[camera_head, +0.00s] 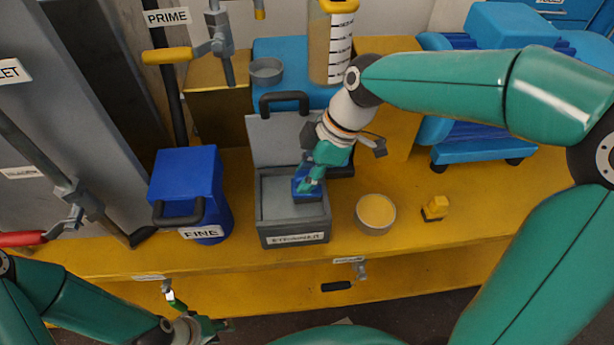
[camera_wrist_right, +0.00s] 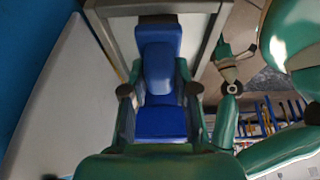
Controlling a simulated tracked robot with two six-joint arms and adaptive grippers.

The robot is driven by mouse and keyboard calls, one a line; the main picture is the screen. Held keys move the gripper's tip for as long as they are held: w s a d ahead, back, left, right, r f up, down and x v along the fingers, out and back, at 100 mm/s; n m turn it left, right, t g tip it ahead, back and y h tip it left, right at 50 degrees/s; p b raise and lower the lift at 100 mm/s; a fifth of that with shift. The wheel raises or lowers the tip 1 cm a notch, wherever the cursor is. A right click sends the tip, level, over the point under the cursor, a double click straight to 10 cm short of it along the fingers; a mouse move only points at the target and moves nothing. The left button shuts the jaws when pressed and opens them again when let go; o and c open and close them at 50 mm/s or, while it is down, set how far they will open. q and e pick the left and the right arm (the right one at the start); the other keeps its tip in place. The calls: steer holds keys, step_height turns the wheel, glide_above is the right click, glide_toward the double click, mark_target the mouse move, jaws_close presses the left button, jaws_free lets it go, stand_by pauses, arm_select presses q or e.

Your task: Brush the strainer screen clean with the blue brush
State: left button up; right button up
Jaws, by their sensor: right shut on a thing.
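The grey strainer box (camera_head: 292,238), labelled on its front, stands on the yellow bench with its lid (camera_head: 280,140) raised behind it. The pale screen (camera_head: 276,200) lies inside its rim. My right gripper (camera_head: 312,180) is shut on the blue brush (camera_head: 304,190) and holds it down inside the right part of the box. In the right wrist view the brush (camera_wrist_right: 160,75) sits between the two fingers. Whether its bristles touch the screen is hidden. My left gripper (camera_head: 197,314) is empty at the bottom left, below the bench front, with its fingers spread.
A blue lidded canister (camera_head: 188,180) marked FINE stands left of the box. A round tin (camera_head: 376,212) and a small yellow block (camera_head: 435,208) stand to its right. A graduated cylinder (camera_head: 332,45), a small grey dish (camera_head: 267,71) and a blue pump (camera_head: 475,140) are behind.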

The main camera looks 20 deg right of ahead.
steer(key=shift+w+a+f, duration=0.1)
steer(key=shift+w+a, duration=0.1)
steer(key=shift+a, duration=0.55)
steer(key=shift+w+a+f, duration=0.1)
steer(key=shift+w+a, duration=0.05)
steer(key=shift+a, duration=0.6)
steer(key=shift+w+a+r, duration=0.1)
steer(key=shift+w+a, duration=0.1)
steer(key=shift+a, duration=0.55)
steer(key=shift+w+a, duration=0.2)
steer(key=shift+a, duration=0.5)
steer(key=shift+d, duration=0.15)
steer(key=shift+s+d+r, duration=0.1)
steer(key=shift+s+d, duration=0.05)
steer(key=shift+d, duration=0.55)
steer(key=shift+s+d+r, duration=0.1)
steer(key=shift+s+d, duration=0.05)
steer(key=shift+d, duration=0.5)
steer(key=shift+d, duration=0.1)
